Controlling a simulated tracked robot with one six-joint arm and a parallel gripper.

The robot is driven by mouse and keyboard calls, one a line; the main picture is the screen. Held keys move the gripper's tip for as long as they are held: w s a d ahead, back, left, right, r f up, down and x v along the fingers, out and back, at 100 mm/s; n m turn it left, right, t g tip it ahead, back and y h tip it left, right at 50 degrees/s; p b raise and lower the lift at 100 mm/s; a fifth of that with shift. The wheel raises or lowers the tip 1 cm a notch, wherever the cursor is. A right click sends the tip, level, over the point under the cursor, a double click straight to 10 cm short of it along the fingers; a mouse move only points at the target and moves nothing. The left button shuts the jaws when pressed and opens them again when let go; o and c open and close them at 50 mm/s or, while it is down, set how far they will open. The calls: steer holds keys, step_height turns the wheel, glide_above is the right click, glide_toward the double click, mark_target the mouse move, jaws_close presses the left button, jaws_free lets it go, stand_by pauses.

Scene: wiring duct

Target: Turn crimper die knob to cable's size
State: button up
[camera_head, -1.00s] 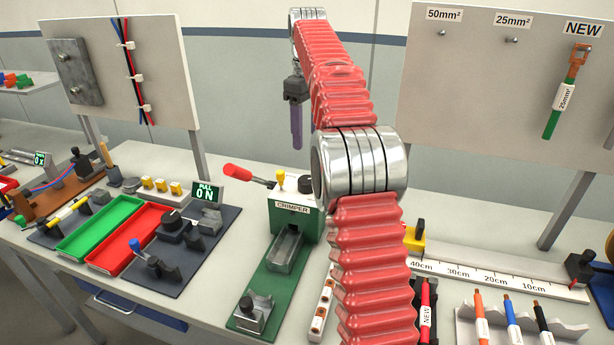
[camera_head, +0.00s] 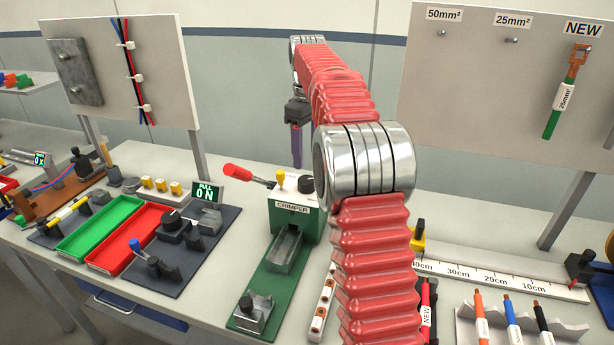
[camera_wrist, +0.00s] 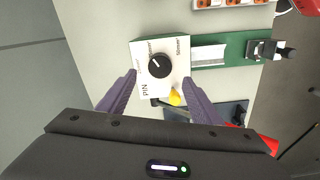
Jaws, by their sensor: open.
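The green crimper (camera_head: 294,222) stands on the bench, partly behind my arm. In the wrist view its white top (camera_wrist: 143,52) carries a round black die knob (camera_wrist: 159,66), with one size label on the knob's left and "50mm²" on its right. The knob's pointer direction is too small to tell surely. My gripper (camera_wrist: 159,77) is open above the white top, its purple fingers either side of the knob, apart from it. A yellow pin (camera_wrist: 175,97) is close to the right finger. A green cable (camera_head: 552,122) tagged 25mm² hangs under "NEW" on the right board.
The crimper's red lever (camera_head: 238,172) sticks out to the left. Red and green trays (camera_head: 128,238) and a pull tester (camera_head: 207,193) stand left. A ruler (camera_head: 490,276) and several cables on a rack (camera_head: 520,335) are at right.

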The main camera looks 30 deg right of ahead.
mark_target(307, 179)
step_height(307, 179, down, 8)
steer(key=shift+f, duration=0.1)
stand_by(0.4)
steer(key=c, duration=1.1)
